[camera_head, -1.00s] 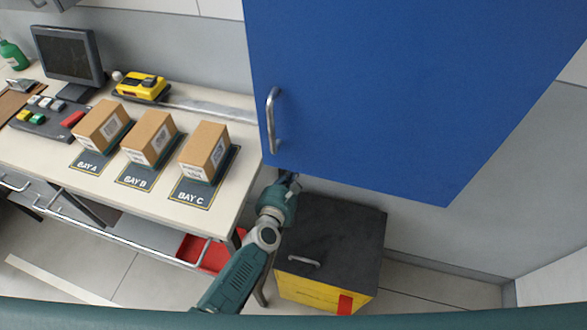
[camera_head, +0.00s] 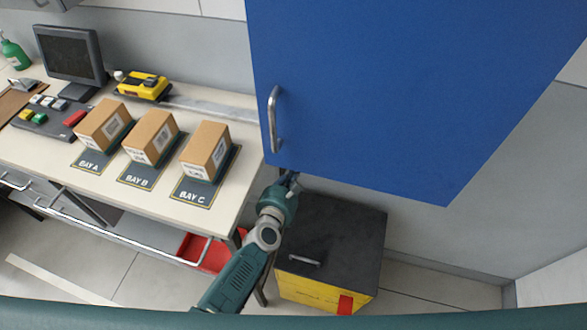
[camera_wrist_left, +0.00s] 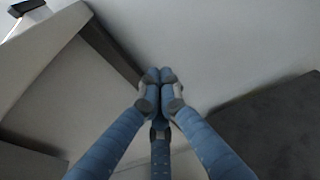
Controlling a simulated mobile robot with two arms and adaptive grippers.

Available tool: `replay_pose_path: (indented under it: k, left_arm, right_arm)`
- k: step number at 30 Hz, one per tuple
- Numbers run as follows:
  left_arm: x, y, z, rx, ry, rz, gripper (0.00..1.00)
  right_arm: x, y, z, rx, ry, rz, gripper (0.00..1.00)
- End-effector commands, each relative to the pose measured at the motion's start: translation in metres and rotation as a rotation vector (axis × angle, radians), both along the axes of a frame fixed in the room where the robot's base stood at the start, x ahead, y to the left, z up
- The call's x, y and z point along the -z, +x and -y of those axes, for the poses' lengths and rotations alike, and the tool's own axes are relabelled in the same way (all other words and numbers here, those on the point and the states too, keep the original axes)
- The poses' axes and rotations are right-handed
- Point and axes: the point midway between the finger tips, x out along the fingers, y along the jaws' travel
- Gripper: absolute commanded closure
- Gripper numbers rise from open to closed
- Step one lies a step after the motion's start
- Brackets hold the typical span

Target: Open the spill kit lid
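The spill kit is a yellow box (camera_head: 310,291) with a flat black lid (camera_head: 340,235) and a red patch on its front. It stands on the floor right of the bench. Its lid lies shut, with a grey bar handle (camera_head: 304,260) near the front left edge. My left gripper (camera_head: 290,178) is beyond the lid's back left corner, between bench and kit, partly hidden under the blue cabinet. In the left wrist view my left gripper (camera_wrist_left: 160,76) has its fingertips together with nothing between them. A dark surface, likely the lid (camera_wrist_left: 270,130), shows at the right there. My right gripper is out of view.
A blue cabinet door (camera_head: 400,90) with a handle hangs above the kit. The bench (camera_head: 226,200) at left carries several things, including three cartons. A red bin (camera_head: 196,250) is under it. Floor right of the kit (camera_head: 440,286) is clear.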

Motion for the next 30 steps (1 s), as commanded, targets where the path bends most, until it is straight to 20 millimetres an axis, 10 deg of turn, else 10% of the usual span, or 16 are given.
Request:
replay_pose_path:
  k: [30]
  left_arm:
    - [-0.027, -0.112, -0.032, 0.0, 0.001, 0.0, 1.0]
  right_arm:
    - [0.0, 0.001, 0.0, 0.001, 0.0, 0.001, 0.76]
